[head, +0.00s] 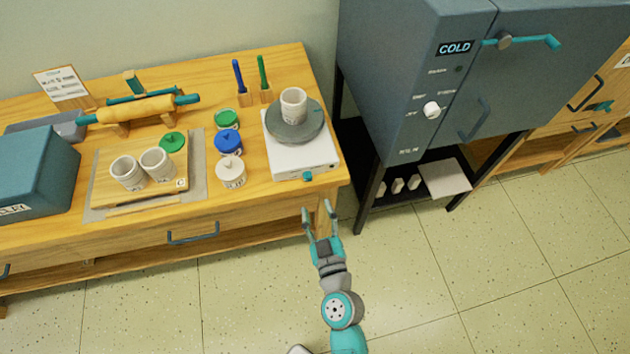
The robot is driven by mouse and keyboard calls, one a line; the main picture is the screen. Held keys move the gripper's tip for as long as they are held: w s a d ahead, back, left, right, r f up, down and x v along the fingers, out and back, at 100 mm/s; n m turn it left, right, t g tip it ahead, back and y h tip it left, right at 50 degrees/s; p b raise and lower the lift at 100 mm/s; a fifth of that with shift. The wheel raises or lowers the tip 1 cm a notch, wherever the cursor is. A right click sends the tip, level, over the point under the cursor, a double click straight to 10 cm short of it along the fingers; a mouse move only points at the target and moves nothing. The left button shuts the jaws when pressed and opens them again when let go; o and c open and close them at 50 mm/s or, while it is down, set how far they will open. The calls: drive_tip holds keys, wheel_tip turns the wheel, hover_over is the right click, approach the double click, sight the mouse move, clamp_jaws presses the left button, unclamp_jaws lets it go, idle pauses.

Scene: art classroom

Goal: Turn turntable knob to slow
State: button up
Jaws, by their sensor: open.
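The turntable has a white square base (287,160) and a round grey wheel (285,132), and stands at the right end of the wooden table. A white cup (293,106) stands on the wheel. A small teal knob (307,175) is on the front of the base; its pointer and setting marks are too small to read. My gripper (317,209) is open and empty, in front of the table's right front corner. Its fingertips appear just below the knob in the picture, apart from it.
Paint jars in green (226,119), blue (228,142) and white (231,172) stand left of the turntable. Two white cups (128,173) sit on a board farther left. A grey kiln (410,70) reading COLD stands to the right. The floor in front is clear.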

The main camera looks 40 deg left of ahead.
sight(308, 180)
drive_tip(key=x, duration=0.9)
drive_tip(key=shift+s, duration=0.1)
clamp_jaws()
